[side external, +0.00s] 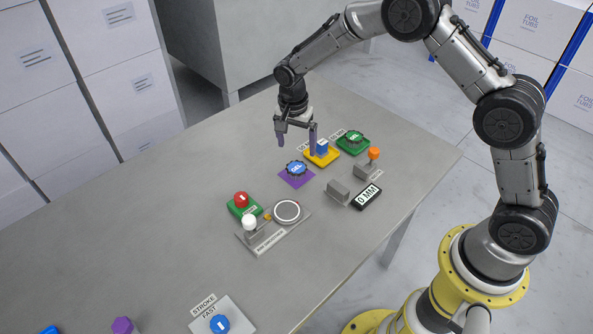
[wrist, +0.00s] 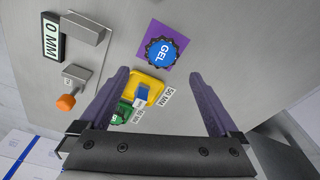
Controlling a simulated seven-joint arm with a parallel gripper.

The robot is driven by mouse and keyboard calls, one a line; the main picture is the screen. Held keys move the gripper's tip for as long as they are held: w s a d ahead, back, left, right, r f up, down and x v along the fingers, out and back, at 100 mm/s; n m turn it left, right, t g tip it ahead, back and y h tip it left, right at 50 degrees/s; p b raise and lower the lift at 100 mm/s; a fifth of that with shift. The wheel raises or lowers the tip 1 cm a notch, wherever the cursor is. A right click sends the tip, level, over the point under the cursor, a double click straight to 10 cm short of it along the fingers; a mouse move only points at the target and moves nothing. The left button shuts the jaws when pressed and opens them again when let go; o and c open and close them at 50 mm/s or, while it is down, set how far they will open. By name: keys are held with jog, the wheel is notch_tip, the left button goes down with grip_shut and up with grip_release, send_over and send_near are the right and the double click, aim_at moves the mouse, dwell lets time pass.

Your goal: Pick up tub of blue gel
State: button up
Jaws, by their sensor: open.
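The tub of blue gel (side external: 296,168) is a low, round blue tub with a ridged edge and a white GEL label. It sits on a purple square mat (side external: 283,180) near the middle of the table. In the wrist view the tub (wrist: 162,52) and its mat (wrist: 183,31) lie beyond my fingertips, roughly centred between them. My gripper (side external: 297,148) is open and empty, pointing down above the table close to the tub. Its two purple fingers (wrist: 159,76) are wide apart with nothing between the tips. The tub is fully visible in the wrist view.
Beside the tub are a yellow pad (side external: 312,160) with a blue block and a green pad with a dark green round piece (side external: 353,139). An orange-knobbed lever (side external: 374,153), grey block (side external: 338,192) and 0 MM display (side external: 367,197) stand right.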

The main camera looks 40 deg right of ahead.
send_over(296, 167)
jog(key=f, duration=0.4)
jog(key=shift+s+f, duration=0.15)
jog(key=shift+s, duration=0.1)
jog(key=shift+w+f, duration=0.2)
jog(key=shift+f, duration=2.45)
jog(key=shift+c, duration=0.4)
jog(key=c, duration=1.3)
jog(key=shift+r, duration=0.15)
